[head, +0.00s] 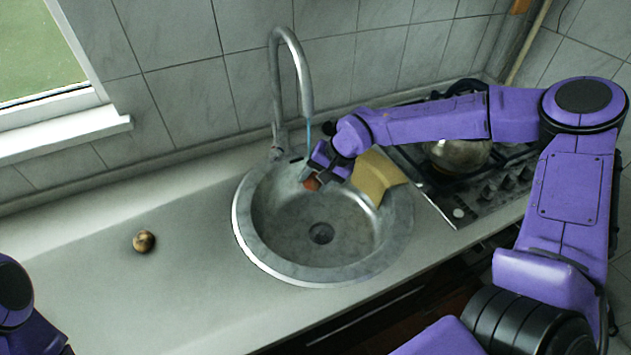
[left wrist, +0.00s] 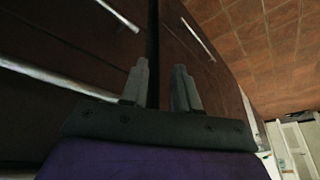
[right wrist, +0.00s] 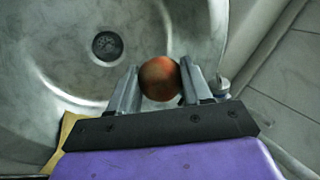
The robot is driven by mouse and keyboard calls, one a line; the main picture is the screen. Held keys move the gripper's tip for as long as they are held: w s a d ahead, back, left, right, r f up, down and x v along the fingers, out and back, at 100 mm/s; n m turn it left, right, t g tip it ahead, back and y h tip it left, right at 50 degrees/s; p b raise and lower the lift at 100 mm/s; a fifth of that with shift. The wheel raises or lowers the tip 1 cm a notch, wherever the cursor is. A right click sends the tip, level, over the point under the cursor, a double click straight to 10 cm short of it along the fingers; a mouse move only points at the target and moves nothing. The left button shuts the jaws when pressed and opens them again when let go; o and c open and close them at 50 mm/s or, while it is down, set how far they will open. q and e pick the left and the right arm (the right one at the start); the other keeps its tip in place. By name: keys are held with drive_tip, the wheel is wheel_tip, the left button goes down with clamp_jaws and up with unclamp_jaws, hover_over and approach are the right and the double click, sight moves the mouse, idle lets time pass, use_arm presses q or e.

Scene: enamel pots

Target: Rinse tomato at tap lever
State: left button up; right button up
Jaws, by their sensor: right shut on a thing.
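The red-orange tomato (right wrist: 160,78) is between the fingers of my right gripper (right wrist: 160,82), which is shut on it. In the head view the tomato (head: 312,184) is partly hidden by the gripper, over the back of the round metal sink (head: 258,235). The curved metal tap (head: 277,85) arches above it, and its lever (head: 275,153) is low at the tap's base. A thin bluish water stream (head: 308,133) falls from the spout toward the gripper; where it lands is unclear. My left gripper (left wrist: 158,85) has its fingers apart with nothing between them.
A yellow sponge-like block (head: 373,176) stands at the sink's right edge. A small brown round thing (head: 144,241) lies on the left counter. A hob with a metal pot (head: 458,155) is at the right. Dark cabinet fronts (left wrist: 205,50) face my left gripper.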

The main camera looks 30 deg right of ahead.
idle(0.3)
drive_tip(key=shift+d+r+p, duration=0.1)
drive_tip(key=shift+d+p, duration=0.2)
drive_tip(key=shift+p, duration=0.15)
drive_tip(key=shift+s+d, duration=0.1)
drive_tip(key=shift+d, duration=0.25)
drive_tip(key=shift+a, duration=0.1)
drive_tip(key=shift+a, duration=0.55)
